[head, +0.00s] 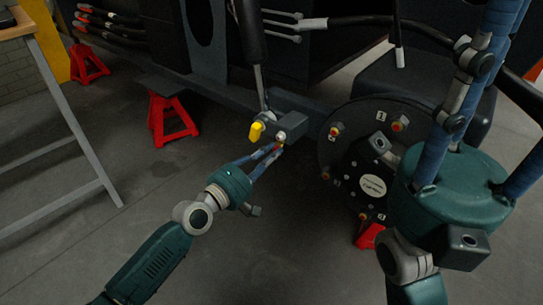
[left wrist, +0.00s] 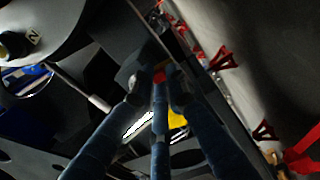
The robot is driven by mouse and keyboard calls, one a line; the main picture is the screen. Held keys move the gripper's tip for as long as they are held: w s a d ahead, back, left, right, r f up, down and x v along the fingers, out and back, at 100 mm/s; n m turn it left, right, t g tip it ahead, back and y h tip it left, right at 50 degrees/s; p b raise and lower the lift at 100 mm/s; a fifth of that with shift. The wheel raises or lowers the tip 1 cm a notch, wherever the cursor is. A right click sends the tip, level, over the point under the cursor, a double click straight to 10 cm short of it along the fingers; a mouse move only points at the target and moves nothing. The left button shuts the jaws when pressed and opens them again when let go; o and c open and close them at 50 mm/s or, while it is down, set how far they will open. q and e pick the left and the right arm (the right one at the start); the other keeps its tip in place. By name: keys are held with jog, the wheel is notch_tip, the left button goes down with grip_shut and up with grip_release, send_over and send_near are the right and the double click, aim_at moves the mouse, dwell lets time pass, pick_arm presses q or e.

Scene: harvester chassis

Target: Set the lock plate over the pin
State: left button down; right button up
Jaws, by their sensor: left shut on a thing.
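My left gripper (head: 277,147) reaches up to a dark block (head: 293,124) on the chassis, below the end of a cylinder rod. Its blue fingers are closed together on a small red part, which also shows between the fingertips (left wrist: 158,84) in the left wrist view (left wrist: 159,75). A silver round pin end (head: 281,136) shows on the block close to the fingertips. A yellow piece (head: 256,131) sits just left of the block; I cannot tell for certain whether it is the lock plate. My right gripper (head: 492,85) is large at the right; its fingertips are not clearly shown.
A round dark panel (head: 334,152) with several red-and-yellow fittings stands right of the block. Red jack stands (head: 171,117) are on the floor under the chassis. A table leg (head: 75,120) is at the left. The floor at lower middle is clear.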

pick_arm(q)
jog(key=shift+w+a+r+m+b, duration=0.15)
jog(key=shift+a+m, duration=0.1)
jog(key=shift+m, duration=0.7)
jog(key=shift+w+a+r+m+b, duration=0.1)
jog(key=shift+w+a+m, duration=0.15)
jog(key=shift+m, duration=0.65)
jog(key=shift+w+a+r+m+b, duration=0.15)
jog(key=shift+a+m, duration=0.1)
jog(key=shift+m, duration=0.7)
jog(key=c, duration=1.7)
grip_release()
jog(key=shift+s+a, duration=0.1)
jog(key=shift+s, duration=0.05)
jog(key=v, duration=1.1)
jog(key=shift+s+a, duration=0.2)
jog(key=shift+s, duration=0.1)
